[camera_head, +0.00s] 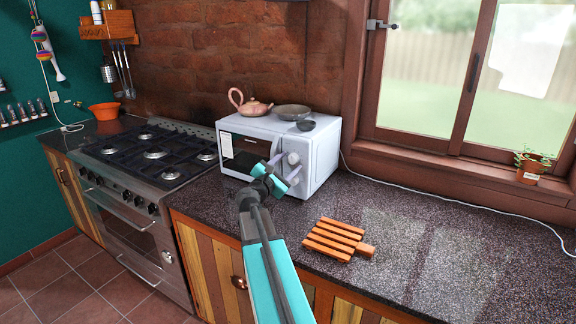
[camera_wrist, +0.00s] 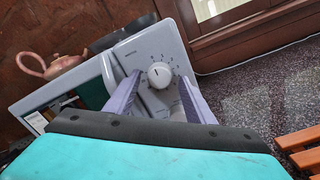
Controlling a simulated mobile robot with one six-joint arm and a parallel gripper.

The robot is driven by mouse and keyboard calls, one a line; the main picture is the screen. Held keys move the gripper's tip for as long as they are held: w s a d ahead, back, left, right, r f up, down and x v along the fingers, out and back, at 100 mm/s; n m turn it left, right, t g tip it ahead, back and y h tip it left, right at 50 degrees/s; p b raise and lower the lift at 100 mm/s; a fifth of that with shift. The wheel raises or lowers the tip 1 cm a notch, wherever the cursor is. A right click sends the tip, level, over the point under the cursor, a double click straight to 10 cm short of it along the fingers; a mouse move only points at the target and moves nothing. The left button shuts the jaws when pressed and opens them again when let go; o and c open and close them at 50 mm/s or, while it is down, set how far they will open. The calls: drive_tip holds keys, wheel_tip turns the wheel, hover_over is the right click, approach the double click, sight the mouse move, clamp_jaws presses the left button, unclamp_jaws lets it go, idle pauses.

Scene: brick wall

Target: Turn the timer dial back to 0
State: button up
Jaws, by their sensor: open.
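The white microwave (camera_head: 318,160) stands on the dark counter with its control panel facing me. In the wrist view a round white dial (camera_wrist: 160,75) with numbers around it shows on the panel. I cannot read its label or its exact setting. My gripper (camera_head: 286,170) is at the panel, open, with its two pale purple fingers on either side of this dial. Gaps show between the fingers and the dial, so it does not look gripped. In the head view the gripper partly covers the panel, and the panel's lower part is hidden in the wrist view.
A wooden slatted board (camera_head: 338,240) lies on the counter at front right. The stove (camera_head: 150,175) is to the left. The right counter is mostly clear.

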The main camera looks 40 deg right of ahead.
drive_tip(key=shift+a, duration=0.1)
drive_tip(key=b+v, duration=0.3)
drive_tip(key=v, duration=1)
drive_tip(key=shift+a, duration=0.3)
drive_tip(key=shift+s, duration=0.1)
